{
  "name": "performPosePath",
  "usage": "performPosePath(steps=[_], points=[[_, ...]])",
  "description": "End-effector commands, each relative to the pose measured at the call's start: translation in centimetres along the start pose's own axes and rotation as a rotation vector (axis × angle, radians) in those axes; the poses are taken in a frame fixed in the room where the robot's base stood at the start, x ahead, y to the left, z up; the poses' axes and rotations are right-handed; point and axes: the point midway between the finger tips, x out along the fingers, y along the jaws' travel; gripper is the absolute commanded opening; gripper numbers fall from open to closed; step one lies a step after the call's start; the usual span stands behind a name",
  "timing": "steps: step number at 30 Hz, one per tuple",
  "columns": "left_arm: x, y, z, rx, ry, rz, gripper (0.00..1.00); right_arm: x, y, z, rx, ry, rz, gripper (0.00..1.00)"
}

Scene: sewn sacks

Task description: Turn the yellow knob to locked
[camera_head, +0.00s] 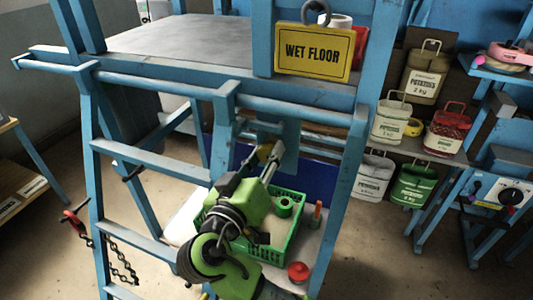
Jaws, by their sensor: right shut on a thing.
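My right gripper (268,160) reaches up from the bottom middle, with its green and dark arm below it. Its fingers are closed at a blue bracket (286,137) under the blue frame's rail. A small yellow part, which looks like the yellow knob (264,152), shows at the fingertips and is mostly hidden by them. The knob's pointing direction and any lock marking cannot be made out. My left gripper is not in view.
A yellow WET FLOOR sign (313,51) hangs above on the blue frame (180,87). A green crate (294,246) and a red-topped item (298,272) lie below by my arm. Labelled potato sacks (390,122) hang at right. A chain (122,262) hangs at lower left.

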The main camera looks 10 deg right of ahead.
Motion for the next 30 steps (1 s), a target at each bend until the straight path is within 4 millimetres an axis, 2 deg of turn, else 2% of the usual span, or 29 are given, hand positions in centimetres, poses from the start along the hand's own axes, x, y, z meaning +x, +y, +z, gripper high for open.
performPosePath(steps=[11, 30], points=[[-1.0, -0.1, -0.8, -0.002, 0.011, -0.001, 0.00, 0.1, 0.1, -0.1, -0.125, -0.003, 0.001, 0.07], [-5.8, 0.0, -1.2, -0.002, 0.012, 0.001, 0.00, 0.1, 0.2, -0.4, -0.709, -0.003, 0.000, 0.07]])
